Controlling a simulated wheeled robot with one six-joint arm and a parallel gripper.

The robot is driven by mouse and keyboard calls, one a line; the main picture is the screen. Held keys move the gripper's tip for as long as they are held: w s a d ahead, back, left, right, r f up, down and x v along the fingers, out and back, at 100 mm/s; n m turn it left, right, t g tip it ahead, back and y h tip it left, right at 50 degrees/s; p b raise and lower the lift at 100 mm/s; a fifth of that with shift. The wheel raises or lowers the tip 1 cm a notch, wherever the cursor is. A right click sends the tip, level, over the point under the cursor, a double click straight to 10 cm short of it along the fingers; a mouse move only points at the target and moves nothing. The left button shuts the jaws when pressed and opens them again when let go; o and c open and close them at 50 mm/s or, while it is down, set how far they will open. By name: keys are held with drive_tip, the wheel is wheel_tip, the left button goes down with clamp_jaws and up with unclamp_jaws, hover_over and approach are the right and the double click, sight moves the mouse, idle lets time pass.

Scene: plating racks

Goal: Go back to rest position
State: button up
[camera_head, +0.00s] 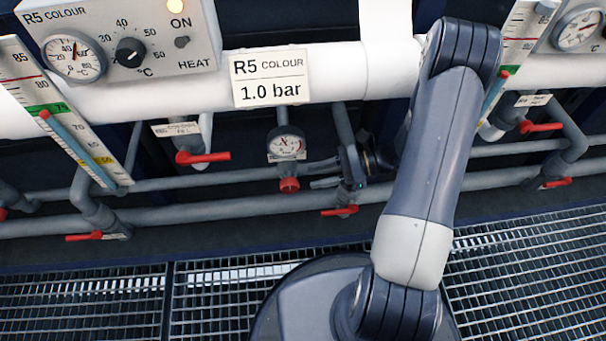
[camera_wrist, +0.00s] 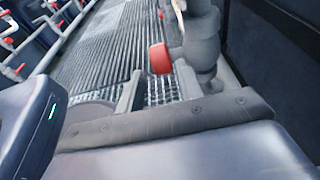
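My gripper (camera_head: 318,175) is in front of the pipes in the head view, its fingers pointing left. A red knob (camera_head: 289,185) under a round pressure gauge (camera_head: 287,143) is just left of the fingertips, with a small gap between. In the wrist view my two fingers (camera_wrist: 159,76) are spread apart with nothing between them. The red knob (camera_wrist: 160,58) shows just beyond the fingertips there. My arm runs down the right of the head view and hides part of the pipework.
A sign reading 1.0 bar (camera_head: 271,77) hangs on the white pipe (camera_head: 220,90). Red-handled valves (camera_head: 203,157) line the grey pipes, with another close below my gripper (camera_head: 340,210). A control box (camera_head: 120,42) is at upper left. Metal grating (camera_head: 80,305) covers the floor.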

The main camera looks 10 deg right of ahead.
sight(283, 183)
drive_tip(key=shift+d+r, duration=0.1)
drive_tip(key=shift+d, duration=0.45)
drive_tip(key=b+x, duration=0.3)
drive_tip(key=x, duration=0.8)
drive_tip(key=shift+s, duration=0.1)
drive_tip(key=shift+r, duration=0.15)
drive_tip(key=shift+h+p, duration=0.3)
drive_tip(key=shift+h, duration=0.1)
drive_tip(key=shift+f+b, duration=0.25)
drive_tip(key=shift+b, duration=0.1)
